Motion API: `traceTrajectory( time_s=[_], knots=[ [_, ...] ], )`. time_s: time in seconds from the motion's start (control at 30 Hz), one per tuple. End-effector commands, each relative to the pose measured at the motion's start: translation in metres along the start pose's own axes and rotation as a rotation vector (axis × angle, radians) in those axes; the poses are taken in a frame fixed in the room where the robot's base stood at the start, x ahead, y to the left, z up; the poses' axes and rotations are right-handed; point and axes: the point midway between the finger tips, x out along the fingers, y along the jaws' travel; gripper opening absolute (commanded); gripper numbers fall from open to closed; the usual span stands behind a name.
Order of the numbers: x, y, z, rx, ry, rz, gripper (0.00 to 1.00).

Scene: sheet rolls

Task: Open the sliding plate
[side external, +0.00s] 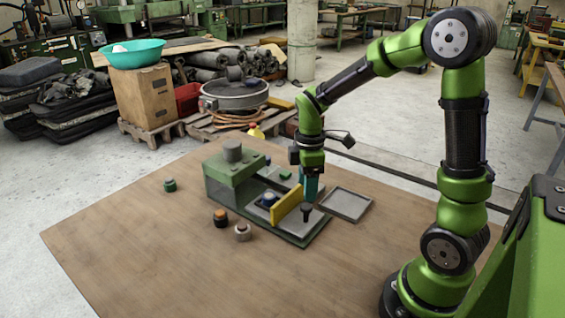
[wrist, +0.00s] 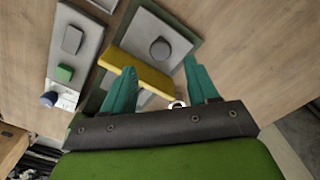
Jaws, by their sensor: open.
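A green-framed fixture (side external: 222,172) stands on the table, with a grey plate (side external: 293,225) lying in its front end. A dark round knob (side external: 307,213) stands on that plate; in the wrist view the knob (wrist: 160,48) shows just beyond and between my fingertips. A yellow upright plate (side external: 286,202) crosses the fixture next to the knob; in the wrist view this yellow plate (wrist: 150,74) runs between my teal fingers. My gripper (side external: 310,200) points down above the knob, open and with nothing held. Whether a finger touches the knob or the yellow plate is unclear.
A shallow grey tray (side external: 345,204) lies right of the fixture. In the wrist view, a grey block (wrist: 72,40) and a green block (wrist: 65,73) sit left of the yellow plate. Several small capped pieces, one green (side external: 170,185), stand left of the fixture.

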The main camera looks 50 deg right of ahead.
Motion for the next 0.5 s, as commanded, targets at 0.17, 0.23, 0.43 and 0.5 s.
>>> traceTrajectory(
  time_s=[0.17,0.23,0.43,0.5],
  knots=[
    [-0.047,0.001,-0.001,0.001,0.004,0.006,0.59],
    [-0.063,0.001,-0.001,0.001,0.003,0.005,0.59],
    [-0.097,0.001,0.000,-0.001,0.001,0.003,0.59],
    [-0.104,0.000,0.000,0.000,0.001,0.001,0.59]
  ],
)
